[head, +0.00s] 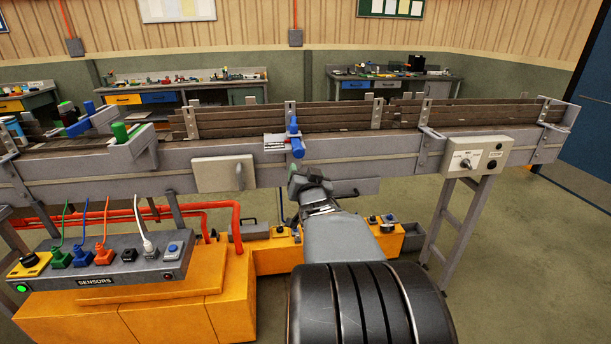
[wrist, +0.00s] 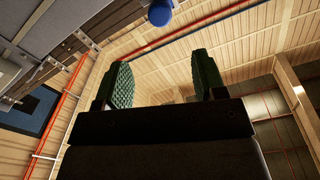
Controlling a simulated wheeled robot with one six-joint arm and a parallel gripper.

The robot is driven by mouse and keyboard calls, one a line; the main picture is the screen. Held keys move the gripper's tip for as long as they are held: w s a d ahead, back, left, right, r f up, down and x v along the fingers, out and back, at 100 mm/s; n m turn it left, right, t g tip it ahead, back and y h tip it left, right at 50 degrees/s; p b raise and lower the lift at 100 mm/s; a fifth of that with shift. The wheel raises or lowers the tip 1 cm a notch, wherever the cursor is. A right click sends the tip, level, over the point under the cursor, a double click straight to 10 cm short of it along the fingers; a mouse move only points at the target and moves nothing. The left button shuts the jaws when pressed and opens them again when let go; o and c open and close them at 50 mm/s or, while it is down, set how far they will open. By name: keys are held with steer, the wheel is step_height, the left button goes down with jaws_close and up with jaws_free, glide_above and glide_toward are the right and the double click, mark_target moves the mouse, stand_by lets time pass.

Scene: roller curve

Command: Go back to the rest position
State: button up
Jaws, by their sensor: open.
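My gripper (head: 308,184) is in front of the conveyor in the head view, below the blue handle (head: 294,138) on its front rail. In the wrist view my gripper (wrist: 165,78) shows two green textured fingers spread apart, with nothing between them. The wrist camera looks upward at wood-panelled walls and ceiling. A blue rounded end (wrist: 159,13) shows at its top edge, apart from the fingers. My arm reaches forward and partly hides the orange cabinet behind it.
The grey conveyor (head: 380,150) spans the view, with a control box (head: 477,157) at right. A SENSORS panel (head: 100,262) with coloured plugs sits at left on an orange cabinet (head: 130,318). Red pipes (head: 237,222) run beside it. Open floor (head: 540,270) lies at right.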

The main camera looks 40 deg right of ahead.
stand_by(0.3)
steer(key=s+a+f+n+g+y, duration=0.1)
steer(key=s+a+f+g+y, duration=0.15)
steer(key=f, duration=0.25)
steer(key=s+a+f+n+g+y, duration=0.1)
steer(key=a+f+g+y, duration=0.1)
steer(key=f+g, duration=0.3)
steer(key=s+a+f+n+g+y, duration=0.1)
steer(key=s+a+n+y, duration=0.1)
steer(key=a, duration=0.6)
steer(key=s+a+n+g+y, duration=0.1)
steer(key=a+n, duration=0.3)
steer(key=a, duration=0.4)
steer(key=s+a+f+n+g+y, duration=0.1)
steer(key=s+a+n+y, duration=0.2)
steer(key=a, duration=0.5)
steer(key=shift+s+a+f, duration=0.3)
steer(key=shift+s+a, duration=0.1)
steer(key=shift+s, duration=0.05)
